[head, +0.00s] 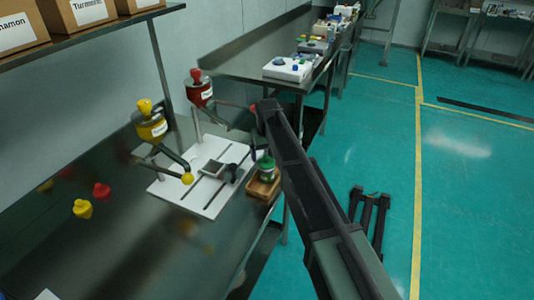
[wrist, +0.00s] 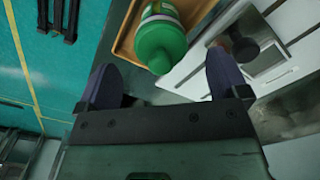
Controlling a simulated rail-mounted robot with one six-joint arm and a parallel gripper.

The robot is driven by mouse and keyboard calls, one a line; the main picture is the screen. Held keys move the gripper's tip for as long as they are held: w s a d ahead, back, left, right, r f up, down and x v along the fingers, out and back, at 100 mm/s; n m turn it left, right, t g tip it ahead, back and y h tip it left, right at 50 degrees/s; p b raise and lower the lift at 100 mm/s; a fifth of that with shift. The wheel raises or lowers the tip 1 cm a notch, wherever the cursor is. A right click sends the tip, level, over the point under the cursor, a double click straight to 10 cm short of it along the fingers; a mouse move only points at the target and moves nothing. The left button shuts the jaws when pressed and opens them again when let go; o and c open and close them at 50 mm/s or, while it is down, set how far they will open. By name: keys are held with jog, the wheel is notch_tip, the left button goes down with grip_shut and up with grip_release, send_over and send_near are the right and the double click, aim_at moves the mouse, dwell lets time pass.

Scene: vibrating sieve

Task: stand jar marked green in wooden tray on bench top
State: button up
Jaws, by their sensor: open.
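The jar with a green lid and green-marked label (head: 266,167) stands, apparently upright, in the small wooden tray (head: 262,190) on the bench top (head: 130,235). In the wrist view the jar (wrist: 160,43) shows its green lid toward me, over the floor of the wooden tray (wrist: 124,42). My gripper (wrist: 162,64) is open, its two dark fingers apart on either side of the lid's near end, with gaps to the jar on both sides. In the head view my arm hides the gripper.
A white sieve plate (head: 205,185) with slots and a dark knob adjoins the tray's left. Yellow (head: 152,127) and red (head: 200,92) hoppers stand behind it. Yellow and red stoppers (head: 83,208) lie left. The bench's right edge is close to the tray.

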notch_tip(320, 180, up, 7)
jog(key=p, duration=0.4)
jog(key=shift+p, duration=0.35)
jog(key=shift+f, duration=0.15)
jog(key=s+d+m, duration=0.2)
jog(key=s+d, duration=0.8)
jog(key=s, duration=0.4)
jog(key=s+d+m, duration=0.2)
jog(key=s+d, duration=0.9)
jog(key=s, duration=0.4)
jog(key=shift+d, duration=0.25)
jog(key=shift+s, duration=0.1)
